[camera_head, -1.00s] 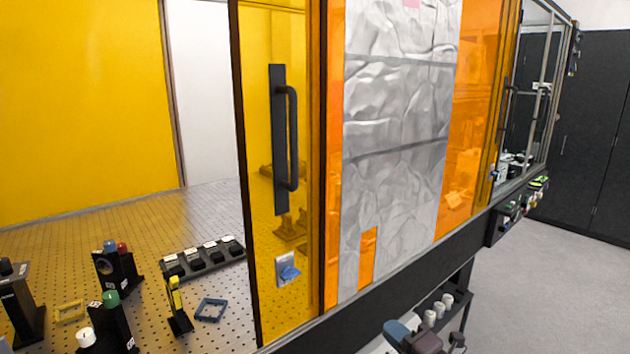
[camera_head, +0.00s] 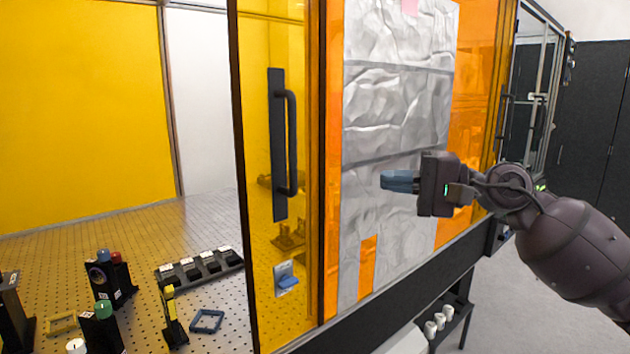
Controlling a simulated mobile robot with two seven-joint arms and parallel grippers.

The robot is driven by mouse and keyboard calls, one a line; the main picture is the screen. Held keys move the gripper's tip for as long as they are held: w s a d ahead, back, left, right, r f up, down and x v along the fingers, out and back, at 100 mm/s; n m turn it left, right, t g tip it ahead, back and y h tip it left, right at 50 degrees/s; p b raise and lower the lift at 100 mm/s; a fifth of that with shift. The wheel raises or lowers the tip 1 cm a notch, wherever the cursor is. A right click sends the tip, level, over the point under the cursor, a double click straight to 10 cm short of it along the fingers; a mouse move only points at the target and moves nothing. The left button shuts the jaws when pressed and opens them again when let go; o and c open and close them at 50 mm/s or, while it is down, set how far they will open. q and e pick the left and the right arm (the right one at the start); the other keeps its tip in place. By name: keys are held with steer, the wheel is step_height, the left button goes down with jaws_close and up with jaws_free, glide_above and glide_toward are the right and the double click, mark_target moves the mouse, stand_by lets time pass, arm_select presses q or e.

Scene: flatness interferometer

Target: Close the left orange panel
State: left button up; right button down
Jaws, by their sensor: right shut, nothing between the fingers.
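The orange panel (camera_head: 262,150) is a see-through sliding panel with a dark vertical handle (camera_head: 291,143) and a small latch with a blue knob (camera_head: 286,280) low on it. To its left the enclosure stands open. My right gripper (camera_head: 384,181) is shut and empty. It points left, in front of the foil-covered panel, to the right of the handle and apart from it. My left gripper is not in view.
Foil sheets (camera_head: 396,100) cover much of the neighbouring orange panel. Inside the opening, the perforated table (camera_head: 150,240) carries optical mounts (camera_head: 108,275), a black rack (camera_head: 200,265) and a blue frame (camera_head: 207,321). A shelf with white bottles (camera_head: 440,320) is below.

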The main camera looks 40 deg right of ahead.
steer(key=s+a+p+x, duration=0.1)
steer(key=p+x, duration=0.4)
steer(key=x, duration=0.7)
steer(key=shift+s+a+p, duration=0.25)
steer(key=shift+a+p, duration=0.05)
steer(key=shift+a, duration=0.45)
steer(key=shift+a+f, duration=0.1)
